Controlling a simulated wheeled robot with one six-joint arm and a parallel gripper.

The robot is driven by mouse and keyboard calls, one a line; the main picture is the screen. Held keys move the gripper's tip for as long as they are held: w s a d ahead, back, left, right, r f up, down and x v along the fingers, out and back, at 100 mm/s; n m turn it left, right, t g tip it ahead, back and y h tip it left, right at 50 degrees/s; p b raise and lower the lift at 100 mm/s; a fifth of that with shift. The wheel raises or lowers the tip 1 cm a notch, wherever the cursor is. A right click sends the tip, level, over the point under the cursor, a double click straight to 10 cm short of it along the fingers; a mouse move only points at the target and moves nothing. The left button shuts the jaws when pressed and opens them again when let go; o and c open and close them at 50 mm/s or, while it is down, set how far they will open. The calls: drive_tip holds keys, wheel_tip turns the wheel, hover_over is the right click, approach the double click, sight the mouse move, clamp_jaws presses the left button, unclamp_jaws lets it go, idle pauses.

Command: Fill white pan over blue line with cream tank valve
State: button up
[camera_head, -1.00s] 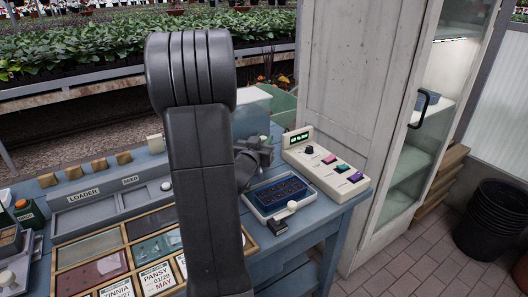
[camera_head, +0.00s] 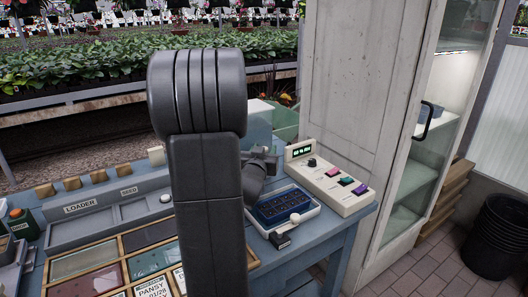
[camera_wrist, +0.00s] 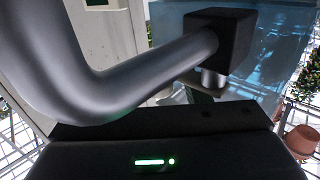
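The white pan (camera_head: 299,220) sits on the blue bench, with a dark blue celled tray (camera_head: 283,204) in it and a pale round knob at its front. A blue line on the pan is too small to make out. A translucent bluish tank (camera_head: 257,120) stands behind my arm, partly hidden; it seems to fill the right of the wrist view (camera_wrist: 270,45). I cannot pick out a cream tank valve for certain. My gripper (camera_head: 264,163) is above the bench, behind and left of the pan, partly hidden by my arm. Its fingertips and opening are not clear.
A cream control box (camera_head: 333,180) with coloured buttons and a green display stands right of the pan. A grey loader tray (camera_head: 85,232) and framed seed panels (camera_head: 150,262) lie left. A tall white cabinet (camera_head: 355,95) stands behind. Black buckets (camera_head: 493,238) stand on the floor right.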

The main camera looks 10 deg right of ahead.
drive_tip(key=v, duration=1.3)
drive_tip(key=shift+s, duration=0.4)
drive_tip(key=shift+a, duration=0.1)
drive_tip(key=x, duration=1.4)
drive_tip(key=shift+s, duration=0.1)
drive_tip(key=shift+f, duration=0.15)
